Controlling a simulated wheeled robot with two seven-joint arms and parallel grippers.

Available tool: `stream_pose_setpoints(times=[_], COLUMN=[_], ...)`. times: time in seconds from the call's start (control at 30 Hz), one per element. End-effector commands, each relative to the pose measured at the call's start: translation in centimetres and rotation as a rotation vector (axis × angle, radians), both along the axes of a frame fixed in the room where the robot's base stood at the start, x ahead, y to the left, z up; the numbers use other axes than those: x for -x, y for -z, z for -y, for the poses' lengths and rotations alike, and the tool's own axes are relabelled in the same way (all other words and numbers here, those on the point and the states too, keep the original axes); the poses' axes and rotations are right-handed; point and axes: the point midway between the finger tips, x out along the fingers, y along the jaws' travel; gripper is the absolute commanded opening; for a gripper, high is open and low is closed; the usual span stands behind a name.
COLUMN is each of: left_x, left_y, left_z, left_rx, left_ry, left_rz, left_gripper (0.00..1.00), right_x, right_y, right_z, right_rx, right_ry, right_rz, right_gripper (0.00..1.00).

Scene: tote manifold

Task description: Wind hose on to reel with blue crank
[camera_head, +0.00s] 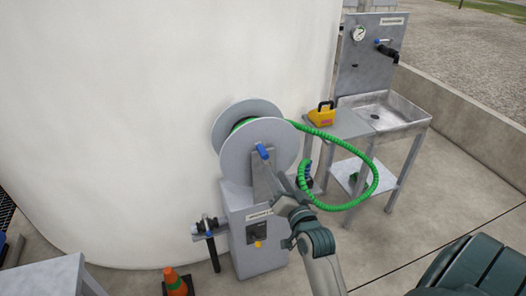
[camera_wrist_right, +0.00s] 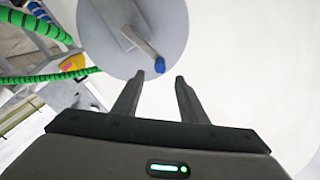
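The hose reel (camera_head: 262,146) has two grey discs and stands on a grey metal cabinet (camera_head: 256,215). Its blue crank handle (camera_head: 262,151) sticks out from the near disc. In the right wrist view the blue handle (camera_wrist_right: 160,65) is just beyond and between my fingertips. The green hose (camera_head: 372,170) leaves the reel, loops right and curves back toward the cabinet. My right gripper (camera_head: 279,184) is open and empty in front of the reel, below the handle; its fingers (camera_wrist_right: 160,80) stand apart. My left gripper is not in view.
A steel sink bench (camera_head: 385,112) with a gauge panel (camera_head: 370,55) stands at the right, with a yellow device (camera_head: 322,116) beside the basin. A large white tank (camera_head: 130,110) is behind the reel. An orange cone (camera_head: 175,283) and a grey table (camera_head: 45,277) are at lower left.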

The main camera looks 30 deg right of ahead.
Motion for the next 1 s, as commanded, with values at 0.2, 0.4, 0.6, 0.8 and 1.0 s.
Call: stream_pose_setpoints(times=[0.2, 0.4, 0.6, 0.8, 1.0], left_x=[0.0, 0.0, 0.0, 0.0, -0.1], left_y=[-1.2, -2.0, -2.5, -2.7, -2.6], left_z=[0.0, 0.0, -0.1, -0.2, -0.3], left_rx=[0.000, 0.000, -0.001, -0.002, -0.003], left_ry=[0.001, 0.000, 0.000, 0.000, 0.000], left_rz=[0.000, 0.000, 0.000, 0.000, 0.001], left_gripper=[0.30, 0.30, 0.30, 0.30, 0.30], right_x=[-4.0, -7.5, -9.9, -11.0, -11.1], right_y=[-0.3, -0.2, -0.1, 0.0, 0.0], right_z=[1.0, 1.8, 2.4, 2.6, 2.6], right_rx=[0.000, 0.000, 0.000, 0.000, 0.000], right_ry=[0.000, -0.001, -0.001, -0.001, 0.000], right_rz=[0.000, -0.001, -0.001, -0.001, 0.000], right_gripper=[0.39, 0.39, 0.39, 0.39, 0.39])
